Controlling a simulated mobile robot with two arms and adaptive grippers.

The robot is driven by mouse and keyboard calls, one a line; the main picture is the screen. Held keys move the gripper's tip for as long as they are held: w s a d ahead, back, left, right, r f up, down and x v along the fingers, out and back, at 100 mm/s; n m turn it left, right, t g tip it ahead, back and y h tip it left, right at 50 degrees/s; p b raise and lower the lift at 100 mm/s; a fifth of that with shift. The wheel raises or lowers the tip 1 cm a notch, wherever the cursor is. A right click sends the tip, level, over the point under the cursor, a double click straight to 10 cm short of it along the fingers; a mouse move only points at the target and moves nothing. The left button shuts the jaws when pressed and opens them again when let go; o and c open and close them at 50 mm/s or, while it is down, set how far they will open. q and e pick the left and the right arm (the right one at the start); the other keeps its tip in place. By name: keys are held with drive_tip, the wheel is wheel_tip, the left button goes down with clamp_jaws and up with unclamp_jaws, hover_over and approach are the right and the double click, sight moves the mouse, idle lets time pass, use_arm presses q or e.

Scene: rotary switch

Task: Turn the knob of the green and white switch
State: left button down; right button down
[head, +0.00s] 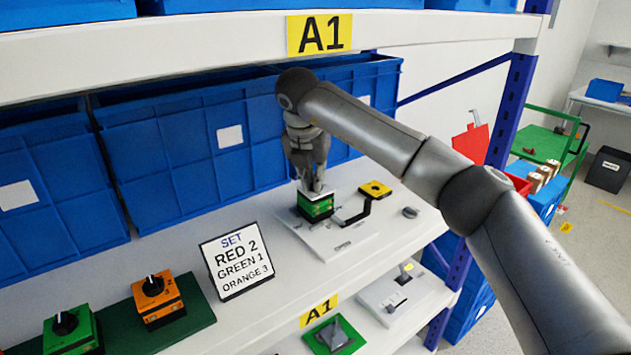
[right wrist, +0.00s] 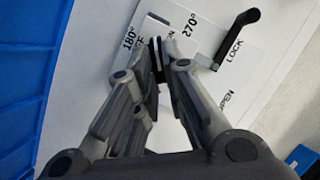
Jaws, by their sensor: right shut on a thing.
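The green and white switch (head: 316,208) sits on a white panel on the shelf, green on its sides with a white top face. My right gripper (head: 316,186) comes down on it from above and is shut on its knob, which the fingers mostly hide. In the right wrist view the black knob (right wrist: 157,62) shows between the fingertips (right wrist: 163,60), and the white top face carries the marks 180° and 270°. I cannot read the knob's angle for sure. My left gripper is not in view.
A black lever handle (head: 358,212) and a yellow block (head: 375,189) stand just right of the switch. A sign (head: 237,264) stands at front left. Green (head: 72,332) and orange (head: 158,300) switches sit further left. Blue bins (head: 190,150) line the back, under an upper shelf (head: 180,50).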

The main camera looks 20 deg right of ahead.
drive_tip(key=shift+w+a+m+g+h, duration=0.1)
drive_tip(key=shift+a+m+g+h, duration=0.15)
drive_tip(key=shift+m, duration=0.65)
drive_tip(key=shift+w+r+m+g+h, duration=0.1)
drive_tip(key=shift+m+g+h, duration=0.15)
drive_tip(key=shift+m, duration=0.65)
drive_tip(key=shift+w+a+m+g+h+p, duration=0.1)
drive_tip(key=shift+m+g+h+p, duration=0.1)
drive_tip(key=shift+m+p, duration=0.35)
drive_tip(key=shift+w+m+g+h+p, duration=0.1)
drive_tip(key=shift+m+g+p, duration=0.1)
drive_tip(key=shift+m, duration=0.5)
drive_tip(key=shift+w+a+m+g+h+p, duration=0.1)
drive_tip(key=shift+m+g+p, duration=0.1)
drive_tip(key=shift+m+p, duration=0.35)
drive_tip(key=c, duration=1.5)
unclamp_jaws()
